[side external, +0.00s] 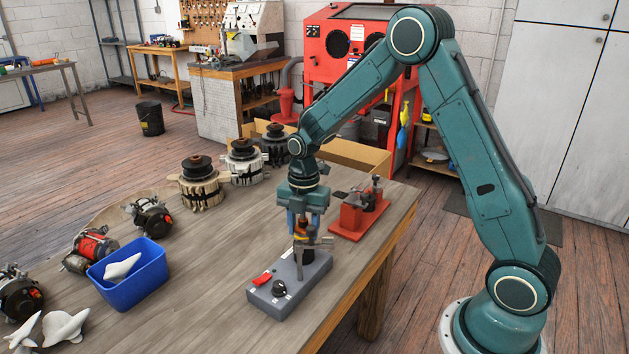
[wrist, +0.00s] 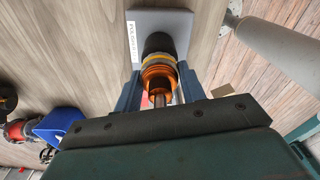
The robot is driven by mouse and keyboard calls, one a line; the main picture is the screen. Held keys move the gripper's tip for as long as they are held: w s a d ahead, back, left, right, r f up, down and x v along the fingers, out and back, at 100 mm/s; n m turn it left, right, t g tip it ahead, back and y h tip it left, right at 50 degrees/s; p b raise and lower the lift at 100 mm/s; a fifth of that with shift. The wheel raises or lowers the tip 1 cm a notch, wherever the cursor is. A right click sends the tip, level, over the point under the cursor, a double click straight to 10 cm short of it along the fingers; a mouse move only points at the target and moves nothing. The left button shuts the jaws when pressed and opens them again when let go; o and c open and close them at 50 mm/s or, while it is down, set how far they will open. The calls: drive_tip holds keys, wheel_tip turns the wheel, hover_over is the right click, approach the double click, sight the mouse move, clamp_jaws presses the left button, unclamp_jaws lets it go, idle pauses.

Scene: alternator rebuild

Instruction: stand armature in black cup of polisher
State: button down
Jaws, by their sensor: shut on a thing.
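The armature, with copper-orange windings and a steel shaft, shows in the wrist view (wrist: 158,76) between my fingers; a bit of its orange shows in the side view (side external: 301,229). My gripper (side external: 303,232) points down over the polisher and is shut on the armature. The polisher is a grey box (side external: 287,291) with a red switch and a black knob. Its black cup (wrist: 158,43) lies directly in line with the armature's lower end. The armature stands about upright at the cup; I cannot tell whether its lower end is fully seated, as the fingers and windings hide it.
A red fixture (side external: 357,214) stands on the table just behind and right of the polisher. A blue bin (side external: 128,277) holding a white piece is at the left. Several alternator parts line the table's left and far sides. The tabletop between bin and polisher is clear.

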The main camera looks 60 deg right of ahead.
drive_tip(key=shift+f, duration=0.5)
idle(1.2)
drive_tip(key=c, duration=0.8)
unclamp_jaws()
drive_tip(key=shift+o, duration=0.2)
drive_tip(key=shift+f, duration=0.1)
drive_tip(key=shift+r, duration=0.2)
drive_tip(key=shift+r, duration=3.85)
